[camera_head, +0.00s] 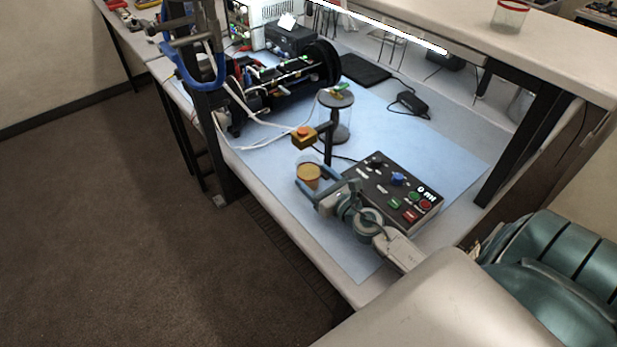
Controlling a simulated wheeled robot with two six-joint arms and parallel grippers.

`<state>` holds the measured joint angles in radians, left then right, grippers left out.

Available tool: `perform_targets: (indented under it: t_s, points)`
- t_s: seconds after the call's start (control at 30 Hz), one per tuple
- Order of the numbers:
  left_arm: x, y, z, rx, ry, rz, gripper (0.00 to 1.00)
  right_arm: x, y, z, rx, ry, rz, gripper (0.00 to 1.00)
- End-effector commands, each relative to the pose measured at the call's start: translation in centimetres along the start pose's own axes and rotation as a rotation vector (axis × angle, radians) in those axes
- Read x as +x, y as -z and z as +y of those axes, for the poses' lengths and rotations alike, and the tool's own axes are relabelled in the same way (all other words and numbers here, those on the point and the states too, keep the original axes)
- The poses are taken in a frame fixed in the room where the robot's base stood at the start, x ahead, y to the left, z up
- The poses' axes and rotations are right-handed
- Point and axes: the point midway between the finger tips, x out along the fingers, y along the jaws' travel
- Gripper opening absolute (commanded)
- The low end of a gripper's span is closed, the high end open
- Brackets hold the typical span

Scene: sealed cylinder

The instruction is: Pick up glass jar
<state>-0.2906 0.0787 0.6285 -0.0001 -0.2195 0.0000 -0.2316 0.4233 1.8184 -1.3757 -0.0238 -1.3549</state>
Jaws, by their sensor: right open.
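A small glass jar with an amber top or contents (308,173) stands on the blue mat (270,155) near the table's front edge. My right gripper (309,181) reaches in from the lower right. Its two fingers are open, with the jar between them in this view. I cannot tell whether either finger touches the glass. The lower part of the jar is partly hidden by the near finger. My left gripper is not in view.
A control box (400,188) with knobs and coloured buttons sits beside my right gripper. A black post with an orange-topped box (304,138) and a clear cylinder (337,118) stand behind. Another jar with a red rim (509,16) is on the upper shelf.

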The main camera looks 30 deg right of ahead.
Motion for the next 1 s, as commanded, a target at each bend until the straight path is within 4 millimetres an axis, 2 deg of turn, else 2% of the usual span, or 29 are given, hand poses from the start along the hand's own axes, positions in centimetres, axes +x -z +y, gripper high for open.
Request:
perform_targets:
  t_s: [0.13, 0.4, 0.7, 0.77, 0.9, 0.93, 1.0]
  points:
    - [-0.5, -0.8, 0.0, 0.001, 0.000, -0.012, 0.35, 1.1, -0.2, -0.1, 0.000, 0.002, -0.001, 0.70]
    - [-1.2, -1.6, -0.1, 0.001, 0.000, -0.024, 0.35, 4.7, -0.1, 0.0, 0.002, 0.002, -0.001, 0.70]
    - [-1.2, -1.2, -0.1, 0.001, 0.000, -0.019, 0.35, 5.2, 0.0, 0.0, 0.000, 0.000, 0.000, 0.70]
    - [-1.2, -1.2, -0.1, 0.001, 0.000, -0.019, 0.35, 5.2, 0.0, 0.0, 0.000, 0.000, 0.000, 0.62]
    - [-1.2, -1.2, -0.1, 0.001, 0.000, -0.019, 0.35, 5.2, 0.0, 0.0, 0.000, 0.000, 0.000, 0.34]
    - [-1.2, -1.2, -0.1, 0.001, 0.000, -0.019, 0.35, 5.2, 0.0, 0.0, 0.000, 0.000, 0.000, 0.31]
    - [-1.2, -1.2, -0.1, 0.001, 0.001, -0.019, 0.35, 5.2, 0.0, 0.0, 0.000, 0.000, -0.001, 0.31]
